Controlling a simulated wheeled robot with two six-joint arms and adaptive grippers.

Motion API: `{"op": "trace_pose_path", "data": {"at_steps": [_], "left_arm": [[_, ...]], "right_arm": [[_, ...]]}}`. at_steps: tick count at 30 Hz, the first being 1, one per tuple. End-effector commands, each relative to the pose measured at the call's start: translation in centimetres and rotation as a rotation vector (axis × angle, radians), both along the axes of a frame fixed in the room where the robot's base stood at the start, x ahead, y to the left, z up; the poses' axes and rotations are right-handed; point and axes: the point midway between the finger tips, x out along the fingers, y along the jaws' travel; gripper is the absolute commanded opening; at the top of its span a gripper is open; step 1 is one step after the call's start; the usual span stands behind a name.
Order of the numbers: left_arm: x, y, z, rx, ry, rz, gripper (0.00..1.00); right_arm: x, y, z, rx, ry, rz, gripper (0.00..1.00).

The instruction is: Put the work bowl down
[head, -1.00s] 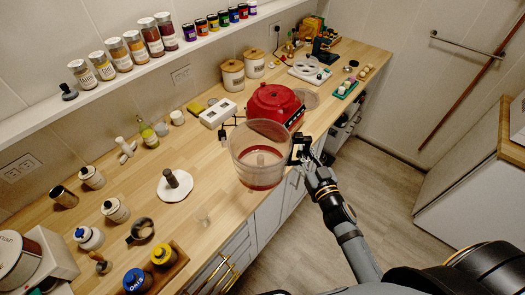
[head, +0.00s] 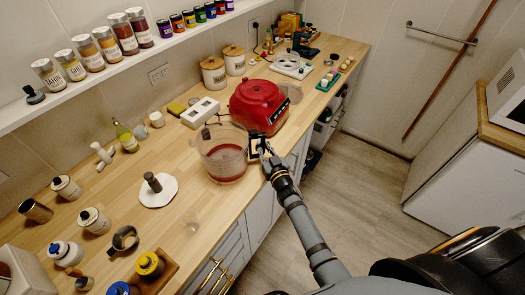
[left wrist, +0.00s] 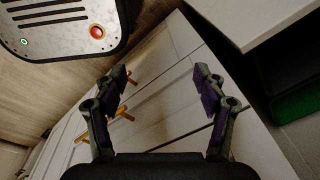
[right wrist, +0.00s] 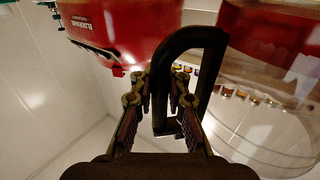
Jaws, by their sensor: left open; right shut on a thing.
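The work bowl (head: 222,158) is a clear tub with a red band near its bottom and a black handle. My right gripper (head: 258,146) is shut on that handle, which shows large in the right wrist view (right wrist: 190,42). The bowl is upright over the wooden counter (head: 160,228) near its front edge; I cannot tell whether it touches the wood. The red food processor base (head: 258,104) stands just behind it and also fills the upper left of the right wrist view (right wrist: 125,28). My left gripper (left wrist: 158,82) is open and empty, in front of white drawers with brass handles.
A white box (head: 200,112) stands behind. Jars, a bottle (head: 126,138) and a mug (head: 124,240) occupy the left counter.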

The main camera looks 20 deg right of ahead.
Motion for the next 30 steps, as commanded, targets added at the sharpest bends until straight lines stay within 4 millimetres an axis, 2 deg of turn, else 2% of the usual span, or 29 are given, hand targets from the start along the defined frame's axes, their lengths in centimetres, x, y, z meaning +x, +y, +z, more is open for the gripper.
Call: {"op": "trace_pose_path", "data": {"at_steps": [1,13,14,20,27,30], "left_arm": [[-0.01,0.01,-0.67,0.000,0.000,0.000,0.71],[-0.01,0.17,-0.80,0.002,0.000,-0.001,0.71],[-0.01,0.19,-0.79,0.002,0.000,-0.001,0.71],[-0.01,0.22,-0.69,0.003,0.000,-0.001,0.71],[0.01,0.23,-0.68,0.003,0.000,-0.001,0.71],[0.02,0.23,-0.08,0.003,0.000,-0.001,0.71]], "right_arm": [[0.13,0.01,-0.41,0.005,-0.009,0.000,0.00],[0.10,-0.01,-0.72,0.004,-0.009,0.000,0.00],[0.04,-0.03,-0.92,0.001,-0.004,0.000,0.12],[0.03,-0.03,-0.83,0.001,-0.004,0.000,0.38],[0.03,-0.03,-0.80,0.001,-0.004,0.000,0.38],[0.01,-0.03,-0.11,0.001,-0.004,0.000,0.38]]}}
